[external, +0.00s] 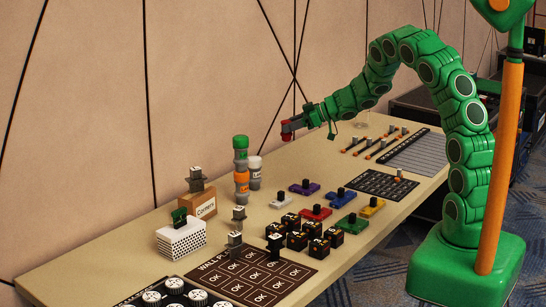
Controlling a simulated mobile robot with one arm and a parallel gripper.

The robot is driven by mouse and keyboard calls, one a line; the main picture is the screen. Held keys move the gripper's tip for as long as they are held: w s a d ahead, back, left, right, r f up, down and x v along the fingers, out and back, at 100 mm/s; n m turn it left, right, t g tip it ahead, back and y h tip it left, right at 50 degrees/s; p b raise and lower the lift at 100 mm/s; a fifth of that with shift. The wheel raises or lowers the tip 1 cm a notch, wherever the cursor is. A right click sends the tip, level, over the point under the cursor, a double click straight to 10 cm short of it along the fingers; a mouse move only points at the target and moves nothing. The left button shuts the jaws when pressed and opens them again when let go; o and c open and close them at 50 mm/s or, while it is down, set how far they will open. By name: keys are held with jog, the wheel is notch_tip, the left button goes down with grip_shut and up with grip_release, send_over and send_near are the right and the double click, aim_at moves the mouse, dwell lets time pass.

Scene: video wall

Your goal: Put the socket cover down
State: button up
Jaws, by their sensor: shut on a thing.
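My gripper (291,126) is at the end of the green arm, held in the air above the back part of the table. It is shut on a small red piece (286,134), which appears to be the socket cover. The piece is clear of the tabletop. It is small here, and the fingers hide part of it, so its shape and tilt cannot be told.
The table (337,145) is bare below and right of the gripper. Stacked jars (241,165) and a white jar (255,172) stand left. Coloured blocks with black knobs (315,213), black cubes and a dark mat (260,277) fill the front. A wall runs behind.

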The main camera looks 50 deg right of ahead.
jog(key=w+a+r+m+t+h, duration=0.15)
jog(key=a+r, duration=0.25)
jog(key=a, duration=0.8)
jog(key=w+a+r+m+t+h, duration=0.15)
jog(key=a+r, duration=0.25)
jog(key=a, duration=0.7)
jog(key=s+a+f+m+g+h, duration=0.1)
jog(key=s+a+f, duration=0.15)
jog(key=a, duration=0.65)
jog(key=s+a+f+m+h, duration=0.15)
jog(key=a+f, duration=0.25)
jog(key=a, duration=0.6)
jog(key=s+a+f+m+h, duration=0.1)
jog(key=s+a+f, duration=0.6)
jog(key=s, duration=0.2)
jog(key=s+a+f+h, duration=0.1)
jog(key=s+a+f, duration=0.6)
jog(key=s+f, duration=0.15)
jog(key=shift+s+d+f, duration=0.1)
jog(key=shift+s+f, duration=0.05)
jog(key=shift+f, duration=1.55)
jog(key=shift+s+d+f, duration=0.1)
jog(key=shift+f, duration=1.55)
jog(key=shift+f, duration=0.1)
jog(key=o, duration=1)
